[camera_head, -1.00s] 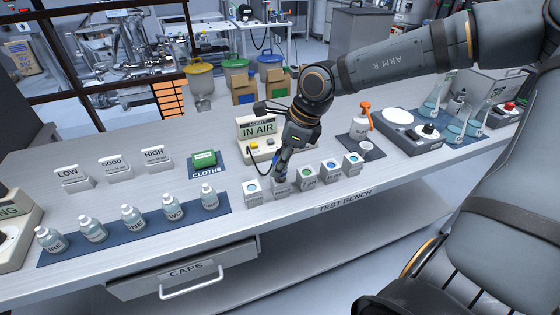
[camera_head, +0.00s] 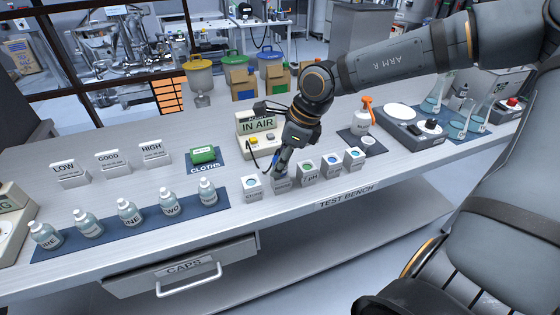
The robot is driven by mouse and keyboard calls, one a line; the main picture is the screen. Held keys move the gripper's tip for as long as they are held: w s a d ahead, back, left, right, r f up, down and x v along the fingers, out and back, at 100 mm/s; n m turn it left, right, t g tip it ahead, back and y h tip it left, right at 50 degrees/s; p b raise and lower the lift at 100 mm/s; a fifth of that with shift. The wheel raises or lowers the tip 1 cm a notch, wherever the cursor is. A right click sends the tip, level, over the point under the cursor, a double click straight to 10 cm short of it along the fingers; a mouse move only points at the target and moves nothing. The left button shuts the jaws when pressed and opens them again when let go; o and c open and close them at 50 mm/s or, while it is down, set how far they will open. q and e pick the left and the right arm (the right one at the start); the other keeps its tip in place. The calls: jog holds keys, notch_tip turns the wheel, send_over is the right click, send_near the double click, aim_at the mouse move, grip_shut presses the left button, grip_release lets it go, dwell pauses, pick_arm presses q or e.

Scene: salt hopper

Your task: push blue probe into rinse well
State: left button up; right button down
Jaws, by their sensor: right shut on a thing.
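My right gripper (camera_head: 281,165) points down over the row of small white wells, shut on the blue probe (camera_head: 277,158). Only a little of the probe's blue side shows between the fingers. Its tip is hidden, and I cannot tell whether it is inside the well. The second well from the left (camera_head: 282,183) is directly below the gripper, its opening covered by it; its label is too small to read surely. A dark cable runs from the probe toward the meter (camera_head: 256,123), which reads "IN AIR". My left gripper is not in view.
Other white wells flank it closely, one on the left (camera_head: 252,188) and several on the right (camera_head: 308,171). Bottles stand on a blue mat (camera_head: 105,240) at left. A green cloth pack (camera_head: 203,155) lies behind. A spray bottle (camera_head: 362,118) stands at right.

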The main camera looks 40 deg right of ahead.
jog(key=shift+f, duration=0.25)
jog(key=c, duration=0.9)
grip_release()
jog(key=shift+o, duration=0.2)
jog(key=o, duration=0.5)
